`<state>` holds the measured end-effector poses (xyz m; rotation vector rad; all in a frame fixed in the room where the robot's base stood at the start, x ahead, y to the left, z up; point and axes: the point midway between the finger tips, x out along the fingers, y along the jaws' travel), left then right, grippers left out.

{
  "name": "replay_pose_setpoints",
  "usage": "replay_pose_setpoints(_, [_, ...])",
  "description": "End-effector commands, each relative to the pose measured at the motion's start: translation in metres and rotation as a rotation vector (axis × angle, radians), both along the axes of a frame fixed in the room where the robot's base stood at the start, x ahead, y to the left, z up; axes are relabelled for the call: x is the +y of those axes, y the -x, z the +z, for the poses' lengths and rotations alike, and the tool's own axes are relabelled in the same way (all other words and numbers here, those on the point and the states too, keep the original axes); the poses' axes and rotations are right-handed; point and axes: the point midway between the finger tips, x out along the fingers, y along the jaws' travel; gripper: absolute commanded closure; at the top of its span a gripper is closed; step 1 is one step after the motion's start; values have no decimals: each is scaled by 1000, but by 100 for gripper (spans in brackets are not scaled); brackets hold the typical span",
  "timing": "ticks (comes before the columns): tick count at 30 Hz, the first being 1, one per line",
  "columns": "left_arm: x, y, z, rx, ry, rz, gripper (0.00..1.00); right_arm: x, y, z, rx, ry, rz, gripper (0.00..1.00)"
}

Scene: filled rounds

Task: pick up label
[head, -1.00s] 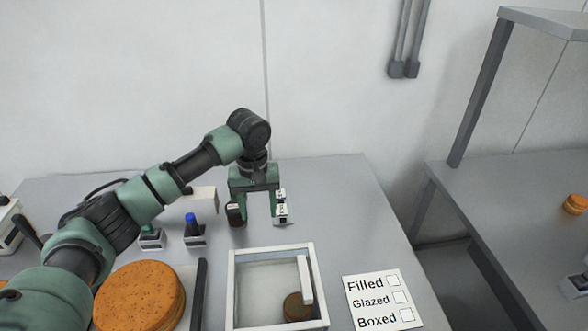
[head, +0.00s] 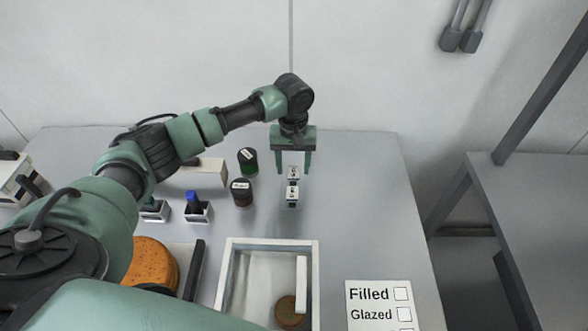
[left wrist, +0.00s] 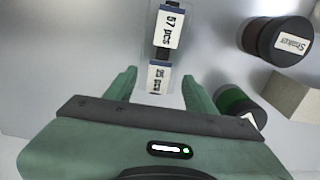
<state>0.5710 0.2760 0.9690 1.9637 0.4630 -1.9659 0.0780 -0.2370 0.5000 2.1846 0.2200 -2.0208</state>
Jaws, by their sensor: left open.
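Two small white labels stand one behind the other on a clear holder, one reading "57 pcs" (left wrist: 169,27) and one reading "25 pcs" (left wrist: 159,78) in the left wrist view. In the head view the back label (head: 293,173) and front label (head: 292,191) show small on the table. My left gripper (head: 294,168) is open and points down at the back label. In the left wrist view its fingers (left wrist: 158,74) lie either side of the "25 pcs" label, with gaps on both sides. My right gripper is not in view.
A jar marked "Shaker" (left wrist: 275,38) and a green-banded jar (left wrist: 240,101) stand close beside the left gripper. In the head view, a white-framed tray (head: 231,262) holds a brown round (head: 289,311). A checklist card (head: 372,296) lies front right. The table right of the labels is clear.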

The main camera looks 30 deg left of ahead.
Motion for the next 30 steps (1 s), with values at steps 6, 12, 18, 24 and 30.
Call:
replay_pose_setpoints(6, [0,0,-16,-1,0,0,45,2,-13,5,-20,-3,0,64])
replay_pose_setpoints(12, [0,0,-16,-2,-1,-1,45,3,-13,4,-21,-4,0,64])
replay_pose_setpoints(18, [-1,0,-16,-1,0,0,45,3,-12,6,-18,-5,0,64])
replay_pose_setpoints(24, [-1,0,-18,-1,0,0,45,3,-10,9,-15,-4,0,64])
replay_pose_setpoints(30, [-1,0,-19,-2,1,-1,45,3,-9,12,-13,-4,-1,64])
